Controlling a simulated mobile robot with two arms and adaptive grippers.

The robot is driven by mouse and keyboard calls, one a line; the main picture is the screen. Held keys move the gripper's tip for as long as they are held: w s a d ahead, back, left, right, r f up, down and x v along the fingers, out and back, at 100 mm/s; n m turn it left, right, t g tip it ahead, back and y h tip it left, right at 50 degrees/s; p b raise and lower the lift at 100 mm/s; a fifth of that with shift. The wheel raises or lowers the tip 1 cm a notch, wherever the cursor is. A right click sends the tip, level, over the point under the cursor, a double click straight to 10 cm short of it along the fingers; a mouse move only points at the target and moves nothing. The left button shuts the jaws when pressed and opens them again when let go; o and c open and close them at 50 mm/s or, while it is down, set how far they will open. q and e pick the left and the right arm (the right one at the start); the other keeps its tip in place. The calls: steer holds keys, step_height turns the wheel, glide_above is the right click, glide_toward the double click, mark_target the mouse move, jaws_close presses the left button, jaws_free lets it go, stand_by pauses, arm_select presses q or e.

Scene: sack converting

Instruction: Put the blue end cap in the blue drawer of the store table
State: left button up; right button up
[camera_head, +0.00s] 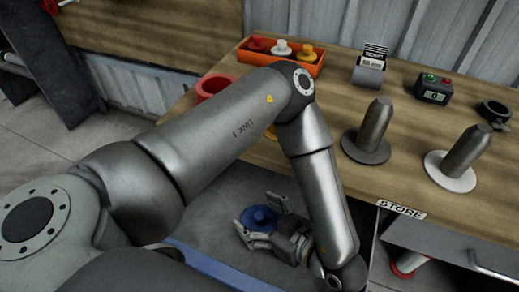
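The blue end cap (259,217) shows low in the middle of the head view, over the grey floor of an open drawer. The blue drawer front (222,268) runs along the bottom, partly behind my arm. My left gripper (254,211) has its fingers spread, one on each side of the cap. It looks open, and I see no clear grip. I cannot tell whether the cap rests on the drawer floor. The store table (405,180) has a STORE label on its edge. My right gripper is not in view.
An orange tray (262,60) holds red, white and yellow caps. A red ring (214,85), card holder (369,70), counter box (434,90) and two upright metal pegs (373,130) stand on the table. Another drawer (450,250) at right holds a red-and-white piece.

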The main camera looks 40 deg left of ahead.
arm_select(q)
steer(key=shift+o, duration=1.2)
steer(key=v, duration=0.7)
steer(key=shift+s+d+r, duration=0.1)
steer(key=shift+d, duration=0.2)
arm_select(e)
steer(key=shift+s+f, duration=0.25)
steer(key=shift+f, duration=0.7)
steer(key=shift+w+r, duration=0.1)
